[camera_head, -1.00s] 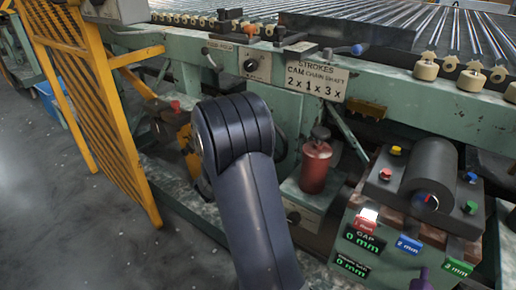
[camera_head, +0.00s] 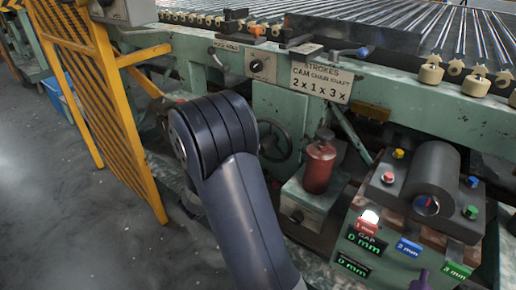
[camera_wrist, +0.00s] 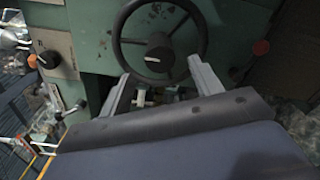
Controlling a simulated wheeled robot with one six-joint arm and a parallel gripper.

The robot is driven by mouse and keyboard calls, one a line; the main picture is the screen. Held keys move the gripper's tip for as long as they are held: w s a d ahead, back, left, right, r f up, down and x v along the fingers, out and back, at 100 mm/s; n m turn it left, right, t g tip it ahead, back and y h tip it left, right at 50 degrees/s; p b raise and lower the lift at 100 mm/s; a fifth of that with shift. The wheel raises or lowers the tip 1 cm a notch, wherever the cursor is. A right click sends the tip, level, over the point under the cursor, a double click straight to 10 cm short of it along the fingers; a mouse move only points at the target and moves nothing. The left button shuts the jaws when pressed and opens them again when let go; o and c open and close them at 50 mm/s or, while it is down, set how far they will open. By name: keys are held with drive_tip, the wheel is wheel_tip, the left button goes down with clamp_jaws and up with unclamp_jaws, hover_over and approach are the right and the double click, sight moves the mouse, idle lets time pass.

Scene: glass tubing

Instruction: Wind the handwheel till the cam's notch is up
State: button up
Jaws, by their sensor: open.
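The handwheel (camera_wrist: 160,54) is dark, with a round rim and a central hub, on a worn green panel at the top middle of the wrist view. In the head view the handwheel (camera_head: 277,143) shows partly, just right of my arm. My gripper (camera_wrist: 158,70) is open and empty, its two pale fingers spread toward the wheel's lower left and lower right rim. I cannot tell whether they touch it. My arm hides the gripper in the head view. I cannot make out the cam or its notch.
A yellow guard fence (camera_head: 110,100) stands at the left. A red canister (camera_head: 319,163) is right of the handwheel. A roller unit (camera_head: 430,180) with coloured buttons and displays is at the lower right. A black knob (camera_wrist: 48,60) is left of the wheel.

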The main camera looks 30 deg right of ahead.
sight(268, 143)
drive_tip(key=shift+p+v, duration=0.3)
drive_tip(key=shift+v, duration=1.55)
drive_tip(key=shift+d, duration=0.1)
drive_tip(key=b+x, duration=0.2)
drive_tip(key=x, duration=0.8)
drive_tip(key=shift+w+d+b, duration=0.15)
drive_tip(key=shift+d+b, duration=0.15)
drive_tip(key=shift+b, duration=0.05)
drive_tip(key=shift+r, duration=0.1)
drive_tip(key=shift+p, duration=0.3)
drive_tip(key=shift+a, duration=0.1)
